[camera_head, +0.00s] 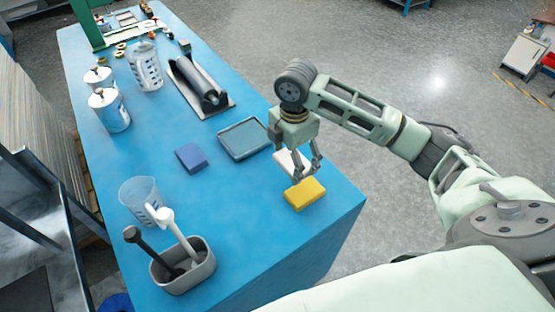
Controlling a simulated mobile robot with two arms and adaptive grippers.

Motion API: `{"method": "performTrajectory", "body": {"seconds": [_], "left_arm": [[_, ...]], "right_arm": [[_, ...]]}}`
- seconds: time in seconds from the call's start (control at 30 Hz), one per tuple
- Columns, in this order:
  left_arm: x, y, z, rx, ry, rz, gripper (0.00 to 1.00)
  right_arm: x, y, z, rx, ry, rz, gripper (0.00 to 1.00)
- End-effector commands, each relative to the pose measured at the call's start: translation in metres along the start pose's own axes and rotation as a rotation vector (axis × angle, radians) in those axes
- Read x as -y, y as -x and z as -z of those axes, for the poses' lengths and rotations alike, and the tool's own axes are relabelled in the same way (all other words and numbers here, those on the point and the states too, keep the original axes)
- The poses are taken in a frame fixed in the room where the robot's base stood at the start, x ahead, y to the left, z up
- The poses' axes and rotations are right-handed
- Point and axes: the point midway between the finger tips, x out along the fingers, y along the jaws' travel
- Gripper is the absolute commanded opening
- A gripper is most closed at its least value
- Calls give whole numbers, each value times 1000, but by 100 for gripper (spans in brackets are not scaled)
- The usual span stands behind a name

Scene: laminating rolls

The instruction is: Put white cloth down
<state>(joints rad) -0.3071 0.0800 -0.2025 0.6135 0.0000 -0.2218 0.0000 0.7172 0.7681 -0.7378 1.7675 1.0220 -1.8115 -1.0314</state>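The white cloth (287,162) is a small folded block near the right edge of the blue table (200,215), just behind the yellow cloth. My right gripper (308,175) points down at it, with its fingers at the cloth's right side and partly covering it. I cannot tell whether the fingers grip the cloth or stand apart from it, or whether it rests on the table. The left gripper is not in view.
A yellow cloth (305,194) and a blue cloth (190,158) lie on the table. A grey-blue tray (243,138), a black roller on a plate (202,85), a grey tool holder (183,278), a clear jug (139,196) and white cans (109,111) stand around. The front right tabletop is clear.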

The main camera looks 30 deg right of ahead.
Motion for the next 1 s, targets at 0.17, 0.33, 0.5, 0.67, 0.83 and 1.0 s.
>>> {"method": "performTrajectory", "body": {"seconds": [0.17,0.33,0.5,0.67,0.83,1.0], "left_arm": [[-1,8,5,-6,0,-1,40],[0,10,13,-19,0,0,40],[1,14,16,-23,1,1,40],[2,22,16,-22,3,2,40],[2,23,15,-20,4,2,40],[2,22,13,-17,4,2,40]], "right_arm": [[-36,-19,2,0,-3,1,61],[-55,-32,3,0,-1,0,61],[-59,-41,3,1,-1,2,61],[-58,-64,3,1,-2,3,61],[-58,-75,2,3,-1,-1,61],[-58,-76,2,2,-1,-1,61]]}}
